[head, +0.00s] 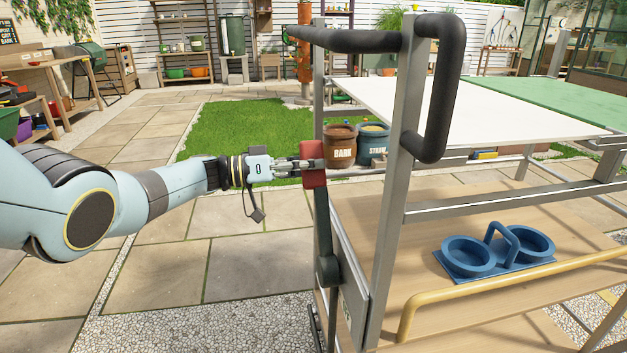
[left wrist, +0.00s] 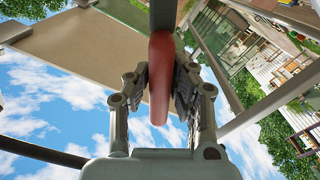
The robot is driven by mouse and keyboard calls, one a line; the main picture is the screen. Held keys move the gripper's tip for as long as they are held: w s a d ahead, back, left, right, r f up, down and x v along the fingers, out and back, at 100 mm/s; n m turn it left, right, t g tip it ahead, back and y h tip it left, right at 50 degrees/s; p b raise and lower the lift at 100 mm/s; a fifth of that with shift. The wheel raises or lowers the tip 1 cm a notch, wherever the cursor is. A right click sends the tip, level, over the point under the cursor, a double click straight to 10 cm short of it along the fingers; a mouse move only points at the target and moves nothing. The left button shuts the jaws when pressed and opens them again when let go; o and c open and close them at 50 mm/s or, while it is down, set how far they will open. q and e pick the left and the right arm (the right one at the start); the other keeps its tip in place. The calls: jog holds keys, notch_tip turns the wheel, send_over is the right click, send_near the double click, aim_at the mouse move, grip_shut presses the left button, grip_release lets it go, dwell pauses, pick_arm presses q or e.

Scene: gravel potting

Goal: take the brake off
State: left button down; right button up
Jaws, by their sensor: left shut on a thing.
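The brake lever (head: 322,230) stands on the near side of a metal-framed cart. It runs up from a dark pivot low on the frame post to a red grip (head: 313,179) at its top. My left gripper (head: 303,167) comes in from the left and is shut on the red grip. In the left wrist view the red grip (left wrist: 160,75) lies between the two fingers of my left gripper (left wrist: 163,92). The lever looks close to upright. My right gripper is in neither view.
The cart has a black push handle (head: 440,90), a white top (head: 440,105) and a wooden lower shelf (head: 460,215). A blue two-cup carrier (head: 490,262) and a yellow rail (head: 500,283) are on the shelf's side. Bark and straw tubs stand beyond. Paving is clear left.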

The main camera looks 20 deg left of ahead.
pick_arm(q)
jog(key=shift+w+a+f, duration=0.2)
jog(key=shift+f, duration=0.05)
dwell(0.3)
jog(key=c, duration=1.2)
grip_release()
jog(key=shift+w, duration=0.15)
jog(key=v, duration=1.2)
